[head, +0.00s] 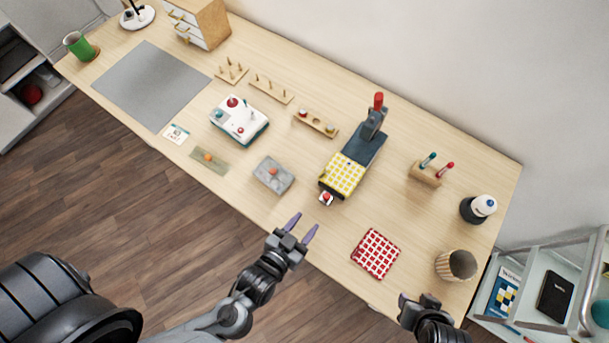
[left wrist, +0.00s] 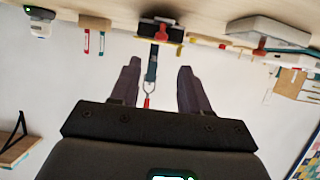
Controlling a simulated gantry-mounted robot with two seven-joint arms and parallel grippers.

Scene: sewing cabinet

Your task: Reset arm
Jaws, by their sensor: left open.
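My left gripper (head: 302,229) is open and empty in the head view, near the table's front edge, below a machine with yellow checked cloth (head: 344,175). Its two spread fingers (left wrist: 158,80) also show in the left wrist view, with nothing between them. My right gripper (head: 420,302) is at the bottom right of the head view, near the front edge, left of a ribbed cup. Its jaws are too unclear to read. The table (head: 225,180) lies beneath both.
A red checked cloth (head: 376,253) lies between the grippers. The ribbed cup (head: 457,265), a white-topped dark container (head: 478,208) and a pen block (head: 427,173) stand right. A white box with knobs (head: 239,120), grey block (head: 273,174) and grey mat (head: 150,85) lie left.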

